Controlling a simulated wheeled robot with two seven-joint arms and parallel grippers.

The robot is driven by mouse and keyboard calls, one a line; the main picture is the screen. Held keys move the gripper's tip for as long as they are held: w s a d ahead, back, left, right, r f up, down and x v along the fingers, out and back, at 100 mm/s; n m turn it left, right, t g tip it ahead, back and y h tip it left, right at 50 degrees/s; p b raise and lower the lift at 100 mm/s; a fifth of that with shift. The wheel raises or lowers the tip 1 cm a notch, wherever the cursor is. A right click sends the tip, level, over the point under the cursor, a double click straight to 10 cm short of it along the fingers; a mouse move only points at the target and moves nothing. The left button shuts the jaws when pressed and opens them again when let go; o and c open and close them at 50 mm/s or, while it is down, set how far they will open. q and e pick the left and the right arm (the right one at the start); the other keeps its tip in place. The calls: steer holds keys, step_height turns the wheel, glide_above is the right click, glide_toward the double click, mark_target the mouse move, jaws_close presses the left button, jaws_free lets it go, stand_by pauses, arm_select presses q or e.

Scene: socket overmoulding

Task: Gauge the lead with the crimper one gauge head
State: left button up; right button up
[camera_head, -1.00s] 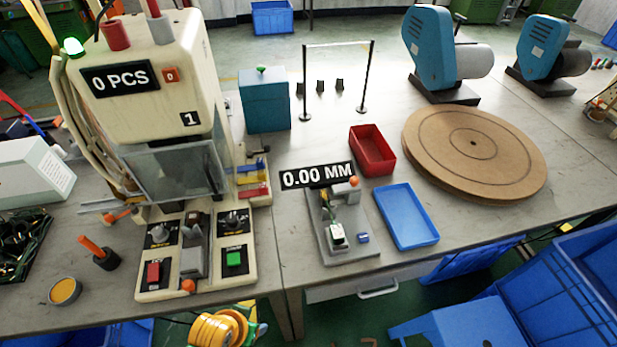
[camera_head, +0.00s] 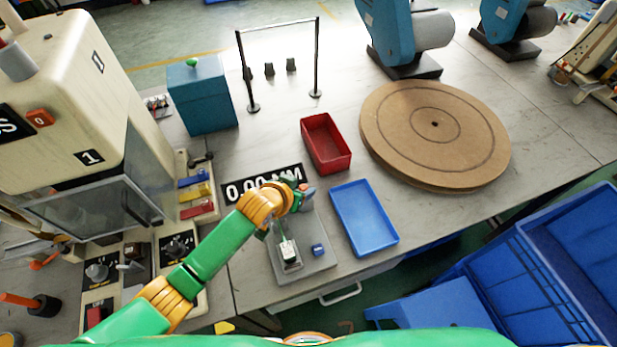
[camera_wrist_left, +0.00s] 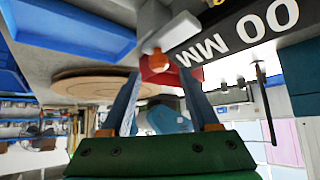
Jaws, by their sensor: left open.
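The crimper one gauge head is a grey stand (camera_head: 308,262) on the table with a black display (camera_head: 238,190) reading 0.00 MM, partly covered by my arm. A small white-and-green piece (camera_head: 288,252) sits on its front part; I cannot tell whether it is the lead. A small blue block (camera_head: 318,249) is on its right side. My left gripper (camera_head: 306,194) is over the rear of the gauge. My right gripper does not show.
A blue tray (camera_head: 392,243) lies right of the gauge, and a red bin (camera_head: 345,163) behind it. A crimping machine (camera_head: 60,100) stands at left. A large round brown disc (camera_head: 480,150) lies at right. A thin black frame (camera_head: 318,60) stands behind.

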mark_target(303, 188)
arm_select(q)
steer(key=shift+s+f+b, duration=0.1)
steer(key=shift+f+b, duration=0.25)
steer(key=shift+f, duration=0.3)
steer(key=shift+x, duration=1.1)
steer(key=shift+w+d, duration=0.3)
steer(key=shift+w, duration=0.2)
steer(key=shift+s+a+r, duration=0.1)
steer(key=shift+s+a, duration=0.05)
steer(key=shift+s, duration=0.15)
steer(key=shift+c, duration=0.9)
jaws_close()
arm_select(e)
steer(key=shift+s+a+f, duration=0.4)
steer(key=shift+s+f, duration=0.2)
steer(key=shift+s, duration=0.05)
